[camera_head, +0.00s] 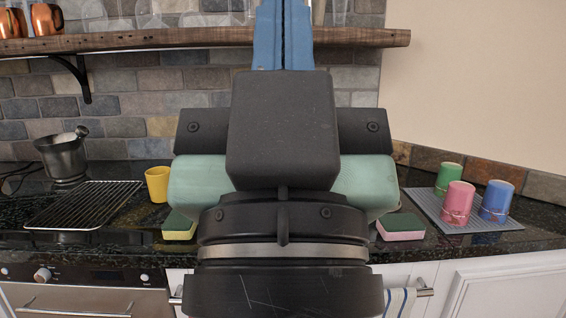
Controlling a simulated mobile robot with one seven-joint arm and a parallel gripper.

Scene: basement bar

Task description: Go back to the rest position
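My gripper (284,12) points up and away in the centre of the head view. Its two blue fingers lie side by side with only a thin dark line between them, so it looks shut. Nothing shows held between them. The fingers' far ends run out of the top of the picture. My dark wrist and the pale green parts beside it hide the middle of the counter.
Behind are a black counter (120,240) and a wooden shelf (160,40). A wire rack (85,205), metal mortar (62,158), yellow cup (157,184) and sponge (179,227) stand left. Another sponge (401,227) and a grey mat (428,205) with three cups stand right.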

